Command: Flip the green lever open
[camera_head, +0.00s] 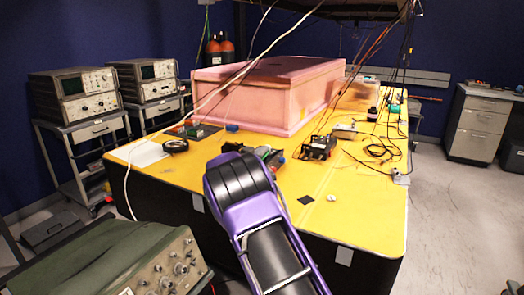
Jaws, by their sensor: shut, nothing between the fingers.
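My purple and black arm reaches up from the bottom of the view over the front edge of the yellow table. My gripper cannot be made out; the arm's end hides what lies behind it. Just beyond the arm's end, a small dark device with a green part (264,151) lies on the table. It is partly hidden and too small to tell whether the green part is the lever, or how it is set.
A yellow table (370,205) carries a large pink foam box (255,100), a black device (317,147), cables and small parts. Several cables hang across the view. Oscilloscopes (85,97) stand on carts at left; a green-grey instrument (150,268) is at front left.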

